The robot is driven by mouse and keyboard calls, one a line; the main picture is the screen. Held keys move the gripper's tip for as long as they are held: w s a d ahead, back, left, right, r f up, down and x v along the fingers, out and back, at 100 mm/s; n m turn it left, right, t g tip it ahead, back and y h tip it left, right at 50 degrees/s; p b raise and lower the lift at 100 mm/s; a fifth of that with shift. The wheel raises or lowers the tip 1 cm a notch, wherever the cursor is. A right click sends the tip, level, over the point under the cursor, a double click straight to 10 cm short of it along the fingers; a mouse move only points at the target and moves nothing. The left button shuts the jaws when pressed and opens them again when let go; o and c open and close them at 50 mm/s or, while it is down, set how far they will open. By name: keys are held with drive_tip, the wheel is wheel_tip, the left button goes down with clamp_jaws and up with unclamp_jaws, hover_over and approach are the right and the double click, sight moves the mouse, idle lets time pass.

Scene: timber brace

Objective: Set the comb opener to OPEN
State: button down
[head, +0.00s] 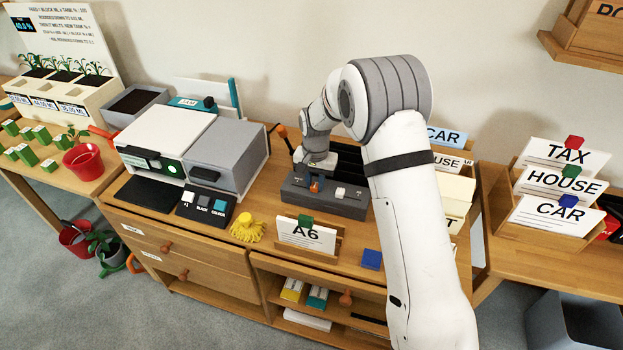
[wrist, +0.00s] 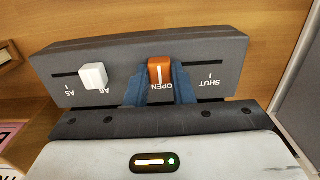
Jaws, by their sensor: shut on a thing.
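The comb opener is a dark grey box (head: 330,201) on the table in the head view; it fills the upper part of the wrist view (wrist: 215,55). Its orange slider (wrist: 161,69) stands at the OPEN mark, with the SHUT mark to the right in the wrist view. My gripper (wrist: 160,88) is shut on the orange slider, one blue finger on each side. A white slider (wrist: 93,76) sits in a separate slot near the A6 mark, with A5 at its left. In the head view my arm hides part of the box's surroundings.
An A6 card (head: 306,234) stands in a wooden holder before the box. A blue block (head: 371,259) and a yellow glove-like thing (head: 247,230) lie near the table's front. A grey-and-white machine (head: 195,150) stands at the left. Card racks (head: 548,237) stand right.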

sight(317, 185)
drive_tip(key=shift+d, duration=0.25)
drive_tip(key=c, duration=1.5)
unclamp_jaws()
drive_tip(key=shift+d, duration=0.15)
drive_tip(key=shift+o, duration=1.3)
wheel_tip(317, 185, up, 7)
drive_tip(key=shift+f, duration=0.15)
drive_tip(key=shift+r, duration=0.6)
